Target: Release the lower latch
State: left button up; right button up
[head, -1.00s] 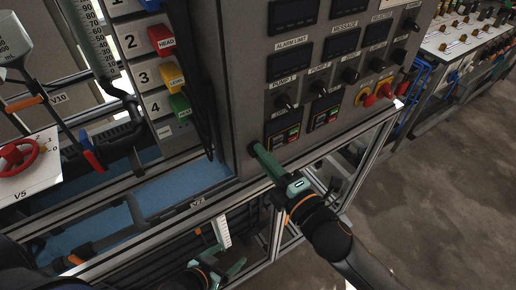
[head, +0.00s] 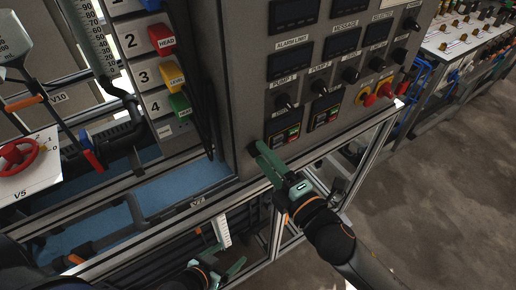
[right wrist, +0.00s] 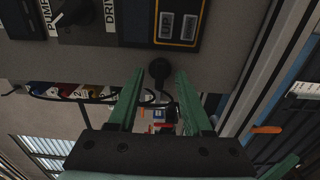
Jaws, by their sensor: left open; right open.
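The lower latch looks like a small black knob (head: 252,149) at the bottom left corner of the grey control panel. It also shows in the right wrist view as a round black knob (right wrist: 159,69), just beyond the fingertips and roughly centred between them. My right gripper (head: 263,157) has its green fingers just beside the knob. In the right wrist view the right gripper (right wrist: 159,78) is open with nothing between its fingers. My left gripper (head: 238,268) is low in the head view, below the frame rail, open and empty.
The panel (head: 240,95) carries pump switches (head: 286,102) and red and yellow stop buttons (head: 369,98) above the latch. A metal frame rail (head: 320,150) runs just under it. Coloured tags (head: 162,40) and the red V5 wheel (head: 17,155) are at left.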

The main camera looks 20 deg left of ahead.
jog(key=v, duration=0.6)
jog(key=shift+d, duration=0.15)
